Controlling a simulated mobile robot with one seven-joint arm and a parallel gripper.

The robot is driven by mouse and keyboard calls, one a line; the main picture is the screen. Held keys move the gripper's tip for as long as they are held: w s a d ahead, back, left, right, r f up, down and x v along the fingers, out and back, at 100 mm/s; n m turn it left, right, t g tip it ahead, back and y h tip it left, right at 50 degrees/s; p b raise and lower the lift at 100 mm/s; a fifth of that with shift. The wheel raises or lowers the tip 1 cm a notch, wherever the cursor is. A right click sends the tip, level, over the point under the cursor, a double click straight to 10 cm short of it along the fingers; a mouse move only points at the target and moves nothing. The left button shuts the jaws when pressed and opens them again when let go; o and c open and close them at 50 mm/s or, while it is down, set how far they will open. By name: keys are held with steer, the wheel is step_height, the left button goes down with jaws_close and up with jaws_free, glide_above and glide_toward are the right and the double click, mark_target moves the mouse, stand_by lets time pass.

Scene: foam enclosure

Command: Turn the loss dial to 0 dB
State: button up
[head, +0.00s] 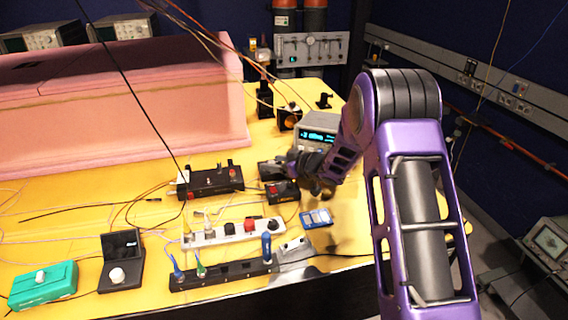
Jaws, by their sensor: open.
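I cannot read any dial marking, so I cannot tell for sure which knob is the loss dial. A black box with a raised back and a round white knob (117,275) stands at the front left of the yellow table. A teal box (43,286) with a small white knob on top is to its left. My gripper (318,188) is open over the right part of the table, well away from both boxes, close to small black boxes (282,191). Its dark fingers are small here, and I see nothing held between them.
A white strip (230,232) and a black strip (222,275) with plugs lie between my gripper and the knob boxes. A black device (212,181) with cables is behind them. A pink foam enclosure (120,130) fills the back left. Loose cables cross overhead.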

steer(key=v, duration=1.7)
steer(key=shift+p, duration=0.3)
steer(key=shift+s+d, duration=0.15)
